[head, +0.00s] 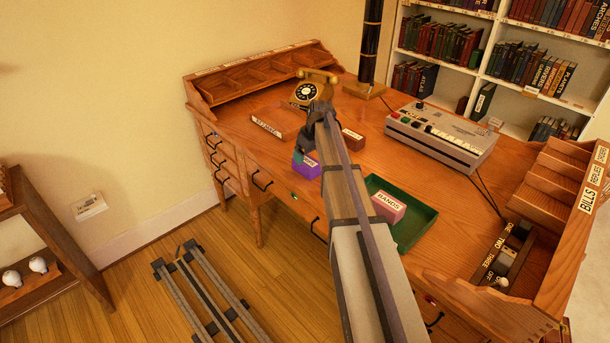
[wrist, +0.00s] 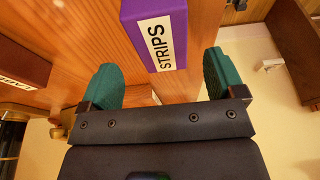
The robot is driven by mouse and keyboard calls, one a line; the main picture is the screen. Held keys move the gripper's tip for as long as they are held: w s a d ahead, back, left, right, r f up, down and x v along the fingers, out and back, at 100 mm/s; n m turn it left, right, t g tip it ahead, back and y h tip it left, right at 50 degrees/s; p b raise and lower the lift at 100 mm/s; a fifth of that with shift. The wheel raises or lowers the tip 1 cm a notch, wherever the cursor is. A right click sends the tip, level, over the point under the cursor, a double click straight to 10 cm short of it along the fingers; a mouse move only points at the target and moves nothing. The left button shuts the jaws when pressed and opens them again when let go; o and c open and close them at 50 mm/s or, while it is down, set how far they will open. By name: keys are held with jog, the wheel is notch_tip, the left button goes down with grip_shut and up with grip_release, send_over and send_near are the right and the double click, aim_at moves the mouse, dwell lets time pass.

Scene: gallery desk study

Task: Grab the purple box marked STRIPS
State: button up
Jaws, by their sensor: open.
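The purple box marked STRIPS (head: 307,166) stands on the wooden desk near its front edge, partly covered by my arm in the head view. In the wrist view the box (wrist: 136,14) shows its white STRIPS label, with its near end between my two green fingers. My gripper (wrist: 163,76) is open, with a gap on both sides of the box. In the head view, one green finger shows right at the box's upper left; the other is hidden. I cannot tell how far the fingertips reach along the box's sides.
A dark red box (head: 352,138) stands just right of my gripper. A green tray (head: 418,228) holds a pink box marked BANDS (head: 388,207). A grey console (head: 440,135) stands at the right.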

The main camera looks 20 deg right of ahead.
aim_at(307, 160)
jog(key=shift+w+f, duration=0.1)
jog(key=shift+f, duration=0.4)
jog(key=b+x, duration=0.5)
jog(key=shift+a+f, duration=0.1)
jog(key=shift+f, duration=0.2)
jog(key=shift+r, duration=0.3)
jog(key=shift+f, duration=0.25)
jog(key=c, duration=1.1)
jog(key=shift+o, duration=0.2)
jog(key=shift+r, duration=0.15)
